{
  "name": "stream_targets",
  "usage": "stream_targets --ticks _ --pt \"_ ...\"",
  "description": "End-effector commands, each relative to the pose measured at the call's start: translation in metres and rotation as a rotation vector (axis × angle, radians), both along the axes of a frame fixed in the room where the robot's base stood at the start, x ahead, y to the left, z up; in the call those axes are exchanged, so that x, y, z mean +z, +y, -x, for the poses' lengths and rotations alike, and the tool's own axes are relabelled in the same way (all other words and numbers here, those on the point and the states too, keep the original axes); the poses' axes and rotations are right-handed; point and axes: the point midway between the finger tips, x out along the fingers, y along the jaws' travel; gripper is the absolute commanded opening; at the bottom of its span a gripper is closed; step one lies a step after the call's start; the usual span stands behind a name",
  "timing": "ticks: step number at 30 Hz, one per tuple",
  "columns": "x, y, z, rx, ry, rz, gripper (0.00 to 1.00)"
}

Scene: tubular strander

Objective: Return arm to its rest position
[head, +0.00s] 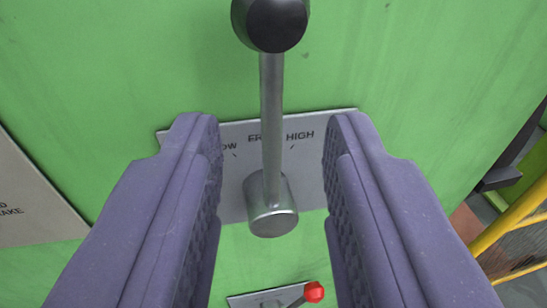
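My gripper (271,140) is open in the head view, its two grey-purple fingers spread wide on either side of a metal lever. The lever (271,115) has a black ball knob (270,22) at its top and a round metal hub (272,207) at its base. It stands roughly upright, between the plate's partly hidden left marking and the word HIGH. The fingers show gaps to the lever on both sides. Whether the knob lies beyond or level with the fingertips in depth, I cannot tell.
A green panel (425,70) fills most of the view behind the grey label plate (240,170). A smaller lever with a red knob (314,292) sits below. Another grey plate (30,205) is at left. Yellow railing (505,225) stands at lower right.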

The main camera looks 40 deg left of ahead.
Motion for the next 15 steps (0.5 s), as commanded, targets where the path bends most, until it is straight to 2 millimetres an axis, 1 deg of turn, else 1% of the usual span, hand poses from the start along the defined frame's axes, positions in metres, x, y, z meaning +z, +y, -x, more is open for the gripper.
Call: stream_targets --ticks 3,5,7,8,9,11,12,14,15 --pt "0.000 0.000 -0.001 -0.003 -0.002 0.002 0.36" --pt "0.004 -0.003 -0.005 -0.023 -0.013 0.018 0.36" --pt "0.016 -0.013 -0.018 -0.090 -0.045 0.064 0.36" --pt "0.025 -0.020 -0.026 -0.137 -0.063 0.091 0.36" --pt "0.042 -0.031 -0.037 -0.214 -0.090 0.131 0.36" --pt "0.078 -0.053 -0.048 -0.356 -0.127 0.184 0.36" --pt "0.108 -0.068 -0.048 -0.458 -0.141 0.207 0.36" --pt "0.152 -0.087 -0.036 -0.595 -0.138 0.213 0.36" --pt "0.178 -0.096 -0.021 -0.667 -0.119 0.200 0.36"
